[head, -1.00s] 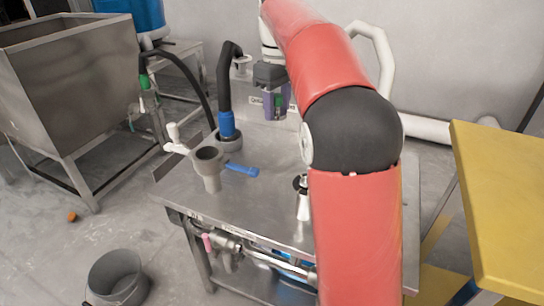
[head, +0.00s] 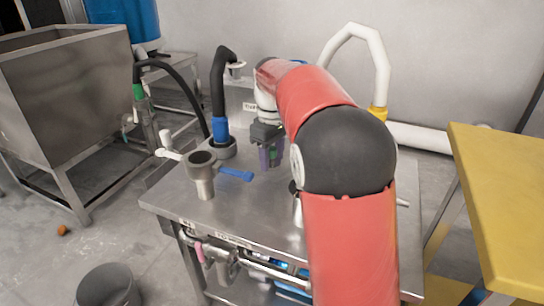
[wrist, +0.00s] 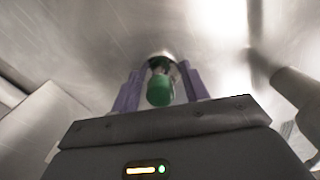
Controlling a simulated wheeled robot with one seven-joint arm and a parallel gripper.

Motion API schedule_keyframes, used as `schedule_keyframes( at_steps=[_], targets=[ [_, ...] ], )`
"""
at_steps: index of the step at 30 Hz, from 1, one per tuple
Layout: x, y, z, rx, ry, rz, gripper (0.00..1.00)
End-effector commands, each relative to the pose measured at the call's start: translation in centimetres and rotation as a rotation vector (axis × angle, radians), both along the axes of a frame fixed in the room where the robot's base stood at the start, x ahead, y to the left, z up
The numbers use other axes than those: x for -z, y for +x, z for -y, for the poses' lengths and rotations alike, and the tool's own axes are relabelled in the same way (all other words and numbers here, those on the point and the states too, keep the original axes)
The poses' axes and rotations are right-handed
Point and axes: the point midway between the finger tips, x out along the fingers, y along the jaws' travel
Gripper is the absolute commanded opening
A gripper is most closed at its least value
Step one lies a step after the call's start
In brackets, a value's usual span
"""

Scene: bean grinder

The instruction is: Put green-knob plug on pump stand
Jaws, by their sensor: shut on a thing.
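My gripper (head: 269,155) has purple fingers and hangs over the steel table (head: 235,205), in front of the upright back panel. It is shut on the green-knob plug (wrist: 160,90), whose green knob shows between the purple fingers in the wrist view. A small metal part shows just beyond the knob. In the head view only a bit of green shows between the fingers. I cannot tell whether the plug touches the tabletop. No part is clearly marked as the pump stand; labels on the table edge and back panel are too small to read.
On the table's left are a grey cup-shaped funnel (head: 202,172), a blue-handled tool (head: 236,174) and a black hose (head: 218,85) with a blue collar. My red arm hides the table's right part. A yellow table (head: 500,200) stands right, a steel hopper (head: 70,90) left.

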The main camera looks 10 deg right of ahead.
Motion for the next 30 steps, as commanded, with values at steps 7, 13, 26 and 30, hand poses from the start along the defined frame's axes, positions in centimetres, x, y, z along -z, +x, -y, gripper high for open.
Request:
schedule_keyframes(
  at_steps=[7, 13, 26, 30],
  targets=[
    [0.2, 0.0, 0.0, 0.0, 0.0, 0.0, 0.5],
    [0.2, 0.0, 0.0, 0.0, 0.0, 0.0, 0.67],
    [-2.5, 0.1, 0.0, 0.001, 0.001, 0.003, 0.67],
    [-5.7, 0.1, 0.0, 0.001, 0.0, 0.004, 0.67]
  ],
)
